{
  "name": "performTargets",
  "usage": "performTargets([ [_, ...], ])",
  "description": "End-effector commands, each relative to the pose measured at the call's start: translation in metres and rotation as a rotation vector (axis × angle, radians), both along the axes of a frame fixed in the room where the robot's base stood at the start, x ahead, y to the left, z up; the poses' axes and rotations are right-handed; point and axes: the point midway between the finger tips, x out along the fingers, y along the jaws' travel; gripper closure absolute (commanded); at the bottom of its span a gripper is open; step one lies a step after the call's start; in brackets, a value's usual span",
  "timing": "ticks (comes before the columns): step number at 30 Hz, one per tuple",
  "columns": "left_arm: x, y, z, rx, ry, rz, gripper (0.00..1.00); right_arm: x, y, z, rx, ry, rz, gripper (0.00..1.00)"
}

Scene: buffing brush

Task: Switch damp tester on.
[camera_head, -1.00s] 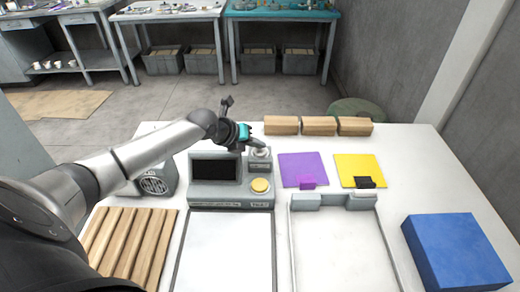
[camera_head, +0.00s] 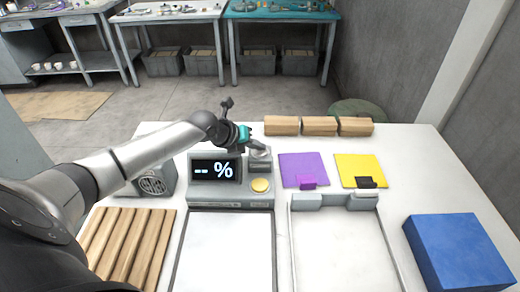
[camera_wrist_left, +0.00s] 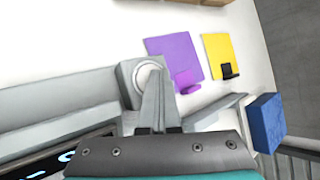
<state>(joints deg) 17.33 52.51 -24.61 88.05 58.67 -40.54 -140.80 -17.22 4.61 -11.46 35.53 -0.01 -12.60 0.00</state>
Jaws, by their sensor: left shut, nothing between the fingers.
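My right gripper is not in view.
Wooden blocks (camera_head: 319,126) line the back edge. Purple (camera_head: 303,168) and yellow (camera_head: 356,168) sheets lie to the right of the tester. A slatted wooden rack (camera_head: 128,243), a speaker-like grey box (camera_head: 153,181), flat trays (camera_head: 340,245) and a blue box (camera_head: 457,252) take up the rest.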

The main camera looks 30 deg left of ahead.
Motion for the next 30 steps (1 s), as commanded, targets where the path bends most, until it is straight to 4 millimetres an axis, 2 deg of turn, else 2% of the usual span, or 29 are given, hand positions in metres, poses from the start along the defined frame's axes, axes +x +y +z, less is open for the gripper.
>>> performTargets([
  [17, -0.001, 0.000, 0.010, 0.000, 0.002, -0.001, 1.00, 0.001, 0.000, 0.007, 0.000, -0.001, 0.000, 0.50],
  [30, 0.000, 0.000, 0.054, 0.000, 0.001, 0.000, 1.00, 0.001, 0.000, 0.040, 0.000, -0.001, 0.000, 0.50],
])
